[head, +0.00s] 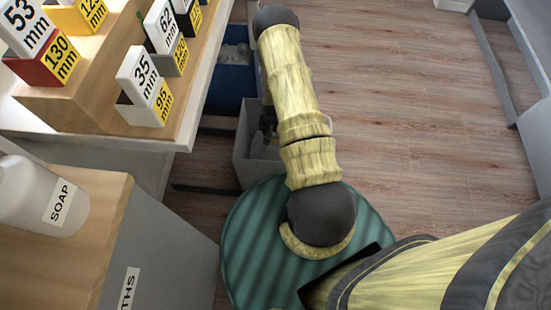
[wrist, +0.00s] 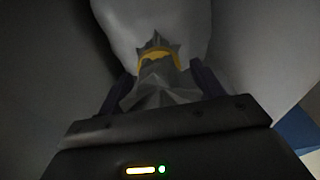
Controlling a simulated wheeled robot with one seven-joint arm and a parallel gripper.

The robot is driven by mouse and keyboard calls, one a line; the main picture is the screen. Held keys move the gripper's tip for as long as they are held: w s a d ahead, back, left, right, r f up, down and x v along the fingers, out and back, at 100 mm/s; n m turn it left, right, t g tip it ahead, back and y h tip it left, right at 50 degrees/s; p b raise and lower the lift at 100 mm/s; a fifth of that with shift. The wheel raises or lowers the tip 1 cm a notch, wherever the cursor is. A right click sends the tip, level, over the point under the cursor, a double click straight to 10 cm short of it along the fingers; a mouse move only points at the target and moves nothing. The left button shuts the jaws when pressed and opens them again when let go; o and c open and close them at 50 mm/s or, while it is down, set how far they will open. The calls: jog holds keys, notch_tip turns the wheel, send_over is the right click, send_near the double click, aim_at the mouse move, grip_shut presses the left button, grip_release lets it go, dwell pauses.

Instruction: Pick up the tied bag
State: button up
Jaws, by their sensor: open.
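The tied bag (wrist: 155,22) is pale, with a yellow tie (wrist: 158,57) and a grey gathered neck (wrist: 160,85) above it. It sits inside a grey bin (head: 243,150), where a pale part of the bag (head: 262,150) shows in the head view. My gripper (wrist: 162,75) is open and reaches down into the bin. Its two dark fingers stand on either side of the gathered neck. I cannot tell whether either finger touches it. In the head view my gripper is mostly hidden behind my arm.
A blue bin (head: 226,88) with grey contents stands beside the grey bin. A white-edged table (head: 150,130) with labelled boxes overhangs at the left.

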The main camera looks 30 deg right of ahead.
jog(key=shift+c, duration=0.5)
grip_shut()
jog(key=shift+w+r, duration=0.1)
jog(key=shift+r, duration=0.05)
notch_tip(320, 180, up, 10)
jog(key=p, duration=0.2)
jog(key=shift+p, duration=0.4)
